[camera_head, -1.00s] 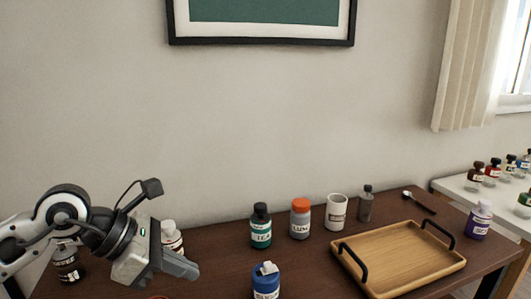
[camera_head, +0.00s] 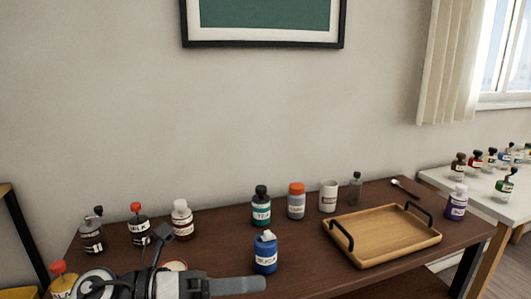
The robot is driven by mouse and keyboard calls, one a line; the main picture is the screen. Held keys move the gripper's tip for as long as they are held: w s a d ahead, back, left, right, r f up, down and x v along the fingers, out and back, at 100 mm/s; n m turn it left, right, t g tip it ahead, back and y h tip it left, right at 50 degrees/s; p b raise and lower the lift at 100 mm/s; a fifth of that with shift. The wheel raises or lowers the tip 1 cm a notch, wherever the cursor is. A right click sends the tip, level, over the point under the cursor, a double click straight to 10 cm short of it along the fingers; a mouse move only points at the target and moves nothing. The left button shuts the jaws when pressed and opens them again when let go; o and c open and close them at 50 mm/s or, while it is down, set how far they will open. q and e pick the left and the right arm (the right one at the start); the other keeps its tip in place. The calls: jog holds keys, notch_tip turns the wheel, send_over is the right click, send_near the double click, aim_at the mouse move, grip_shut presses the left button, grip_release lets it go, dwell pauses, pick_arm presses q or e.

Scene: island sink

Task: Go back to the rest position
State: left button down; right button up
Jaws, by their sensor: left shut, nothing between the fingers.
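My left gripper (camera_head: 262,286) is at the bottom of the head view, low in front of the brown table (camera_head: 330,279). Its fingers point right and are shut with nothing between them. It is apart from the blue bottle (camera_head: 265,256), which stands upright just behind it. The arm and wrist cover part of the table's front left. My right gripper is not in view.
A wooden tray (camera_head: 384,238) with black handles is empty at the right. Behind stand a green bottle (camera_head: 261,210), an orange-capped jar (camera_head: 296,204), and a white cup (camera_head: 328,197). Several bottles stand at the left. A white table (camera_head: 480,184) with bottles is at far right.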

pick_arm(q)
jog(key=w+a+f+n+t+y, duration=0.1)
jog(key=a+f+n+t+y, duration=0.45)
jog(key=n, duration=0.85)
jog(key=w+a+f+n+t+y, duration=0.15)
jog(key=f+n+t, duration=0.25)
jog(key=n+t, duration=0.75)
jog(key=s+a+f+n+g+y, duration=0.2)
jog(key=s+f+n, duration=0.4)
jog(key=f, duration=0.3)
jog(key=s+a+f+n+g+y, duration=0.2)
jog(key=s+f+n+g+y, duration=0.3)
jog(key=f+n+g, duration=0.2)
notch_tip(320, 180, down, 3)
jog(key=shift+s+r+n, duration=0.2)
jog(key=shift+s+n, duration=0.2)
jog(key=shift+n, duration=0.75)
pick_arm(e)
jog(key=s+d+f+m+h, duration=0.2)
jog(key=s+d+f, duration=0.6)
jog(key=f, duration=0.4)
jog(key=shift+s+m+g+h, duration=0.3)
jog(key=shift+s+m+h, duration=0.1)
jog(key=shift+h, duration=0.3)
